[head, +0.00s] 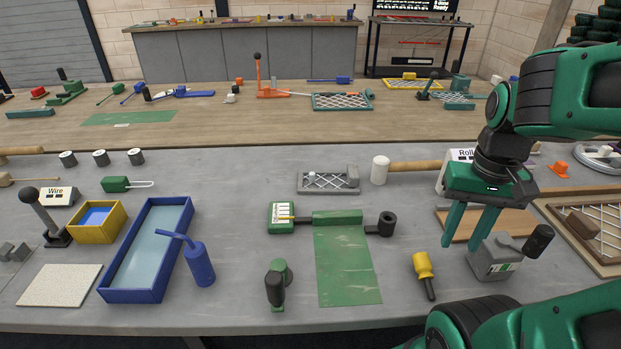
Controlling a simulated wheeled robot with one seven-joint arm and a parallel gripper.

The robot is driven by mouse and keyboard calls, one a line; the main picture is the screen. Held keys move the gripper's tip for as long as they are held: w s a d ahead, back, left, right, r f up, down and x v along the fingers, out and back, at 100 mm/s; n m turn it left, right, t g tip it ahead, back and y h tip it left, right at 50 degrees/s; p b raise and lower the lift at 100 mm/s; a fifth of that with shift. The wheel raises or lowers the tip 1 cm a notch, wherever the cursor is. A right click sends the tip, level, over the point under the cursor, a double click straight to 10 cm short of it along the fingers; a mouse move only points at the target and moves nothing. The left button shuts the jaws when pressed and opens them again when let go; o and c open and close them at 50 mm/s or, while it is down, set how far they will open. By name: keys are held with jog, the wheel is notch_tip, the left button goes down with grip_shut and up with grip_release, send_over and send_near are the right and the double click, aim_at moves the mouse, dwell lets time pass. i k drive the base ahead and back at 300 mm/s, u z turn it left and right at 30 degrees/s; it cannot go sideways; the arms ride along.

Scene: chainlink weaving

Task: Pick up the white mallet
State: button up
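The white mallet (380,170) lies on the grey workbench right of centre. Its white head is at the left end, and its wooden handle (418,166) runs right toward the box labelled "Roll", which stands by the handle's right end. My gripper (470,244) is on the right side, nearer the front than the mallet and to its right. Its two green fingers point down and are spread apart. I see nothing held between them. The fingers appear in front of a brown board and beside a grey device; I cannot tell their exact height above the bench.
A grey device with a black knob (494,258) stands by my fingers. A small grey mesh frame (328,181) lies left of the mallet head. Bench around (420,205) is clear.

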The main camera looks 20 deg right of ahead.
aim_at(382, 166)
jog(key=u, duration=0.85)
jog(key=k, duration=1.3)
jog(key=z, duration=1)
jog(key=i, duration=1.05)
